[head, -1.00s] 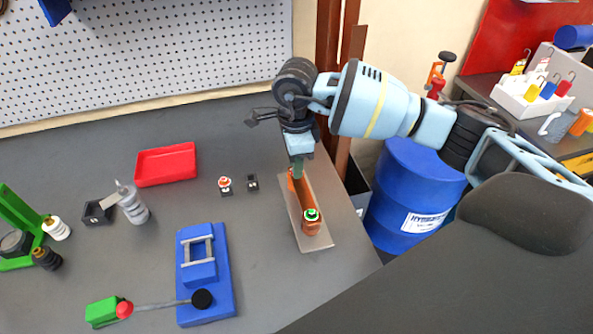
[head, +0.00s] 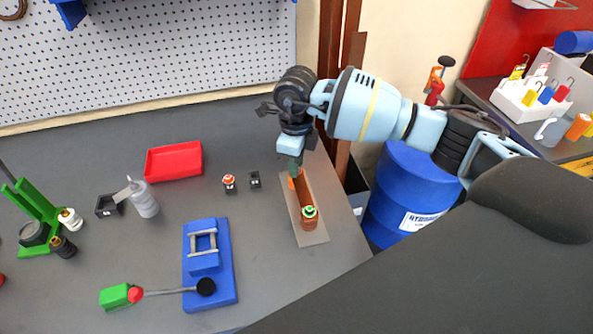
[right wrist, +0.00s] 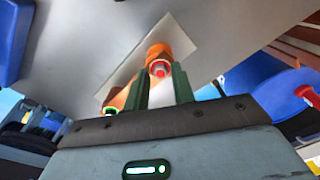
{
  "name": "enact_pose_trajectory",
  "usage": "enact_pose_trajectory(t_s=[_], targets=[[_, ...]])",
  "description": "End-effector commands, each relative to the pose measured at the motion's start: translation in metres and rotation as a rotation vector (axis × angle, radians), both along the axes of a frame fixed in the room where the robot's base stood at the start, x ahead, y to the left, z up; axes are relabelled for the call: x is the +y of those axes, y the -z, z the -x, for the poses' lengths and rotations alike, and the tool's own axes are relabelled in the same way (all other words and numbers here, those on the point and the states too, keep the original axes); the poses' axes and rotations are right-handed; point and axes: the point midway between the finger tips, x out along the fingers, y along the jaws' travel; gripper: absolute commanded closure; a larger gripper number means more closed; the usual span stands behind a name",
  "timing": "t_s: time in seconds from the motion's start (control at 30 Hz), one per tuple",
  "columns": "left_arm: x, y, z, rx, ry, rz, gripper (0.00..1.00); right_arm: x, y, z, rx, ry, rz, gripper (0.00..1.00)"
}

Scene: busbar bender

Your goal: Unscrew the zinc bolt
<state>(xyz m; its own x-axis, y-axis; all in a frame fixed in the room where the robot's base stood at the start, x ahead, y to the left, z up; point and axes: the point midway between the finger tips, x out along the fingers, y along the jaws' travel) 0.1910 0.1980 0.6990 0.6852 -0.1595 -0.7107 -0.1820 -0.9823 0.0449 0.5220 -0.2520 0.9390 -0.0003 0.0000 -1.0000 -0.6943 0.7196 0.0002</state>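My right gripper (head: 295,170) points down over the back end of a copper-coloured bar (head: 303,190) on a grey plate (head: 322,236). In the right wrist view its two green fingers (right wrist: 160,82) stand apart. A silver bolt head with a red ring (right wrist: 159,68) on an orange post (right wrist: 172,40) shows at the fingertips; I cannot tell whether they touch it. A second bolt, with a green ring (head: 309,211), sits at the bar's front end and also shows in the right wrist view (right wrist: 109,110). I cannot tell which bolt is zinc. My left gripper is out of view.
A red tray (head: 174,161), two small black holders (head: 255,180) (one with a red-ringed piece (head: 229,182)), a blue bender (head: 225,285) with a lever, and a grey bottle (head: 144,200) stand left. A blue drum (head: 405,195) stands right, beside the table.

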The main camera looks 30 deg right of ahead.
Motion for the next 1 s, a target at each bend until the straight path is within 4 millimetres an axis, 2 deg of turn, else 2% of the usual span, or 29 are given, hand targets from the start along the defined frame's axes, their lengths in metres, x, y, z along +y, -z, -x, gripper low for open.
enact_pose_trajectory(t_s=[0.3, 0.97, 1.0], targets=[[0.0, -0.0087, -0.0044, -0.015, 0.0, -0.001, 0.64, 0.0001, -0.0026, -0.0004, -0.003, 0.093, -0.001, 0.75], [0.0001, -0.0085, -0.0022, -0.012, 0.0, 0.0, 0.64, -0.0003, -0.0003, -0.0004, 0.0, 0.092, 0.0, 0.75], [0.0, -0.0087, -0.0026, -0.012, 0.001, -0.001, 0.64, -0.0003, -0.0002, -0.0004, 0.0, 0.092, 0.0, 0.8]])
